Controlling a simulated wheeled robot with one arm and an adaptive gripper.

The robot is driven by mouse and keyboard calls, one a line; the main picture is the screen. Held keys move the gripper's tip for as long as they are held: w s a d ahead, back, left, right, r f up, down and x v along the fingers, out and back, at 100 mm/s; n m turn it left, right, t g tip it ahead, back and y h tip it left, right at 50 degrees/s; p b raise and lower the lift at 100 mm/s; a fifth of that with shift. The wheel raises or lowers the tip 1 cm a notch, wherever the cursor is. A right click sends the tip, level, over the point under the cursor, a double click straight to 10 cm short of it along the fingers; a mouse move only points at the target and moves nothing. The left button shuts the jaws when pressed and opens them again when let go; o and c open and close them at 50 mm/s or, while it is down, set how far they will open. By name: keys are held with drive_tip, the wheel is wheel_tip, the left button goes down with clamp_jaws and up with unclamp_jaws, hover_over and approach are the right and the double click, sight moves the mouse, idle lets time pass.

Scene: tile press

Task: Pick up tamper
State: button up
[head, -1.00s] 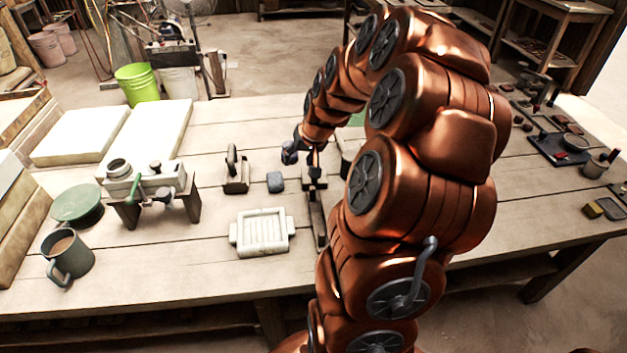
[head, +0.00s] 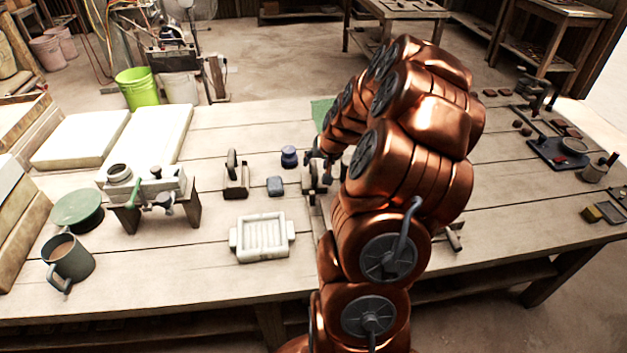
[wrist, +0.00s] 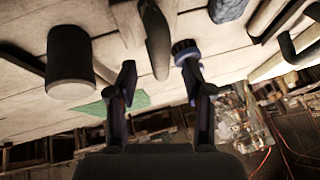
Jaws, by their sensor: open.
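My gripper (head: 316,160) is over the middle of the bench in the head view, partly hidden by my arm. In the wrist view its two fingers (wrist: 158,68) are apart, with nothing held. A dark, rounded, elongated piece (wrist: 155,42) shows beyond the gap between them. It may be the tamper, but I cannot tell for sure. A dark cylinder (wrist: 70,62) stands to the left in that view. A small blue jar (head: 289,157) stands just left of the gripper in the head view. A ribbed blue part (wrist: 185,50) shows by the right finger.
A blue-grey block (head: 275,186), a wooden stand with an upright disc (head: 236,178) and a white mould (head: 262,238) lie left of my arm. Further left are a press (head: 150,187) and a mug (head: 69,260).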

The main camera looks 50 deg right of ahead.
sight(315, 164)
drive_tip(key=shift+p+x, duration=0.45)
drive_tip(key=shift+x, duration=1.45)
drive_tip(key=shift+c, duration=0.3)
clamp_jaws()
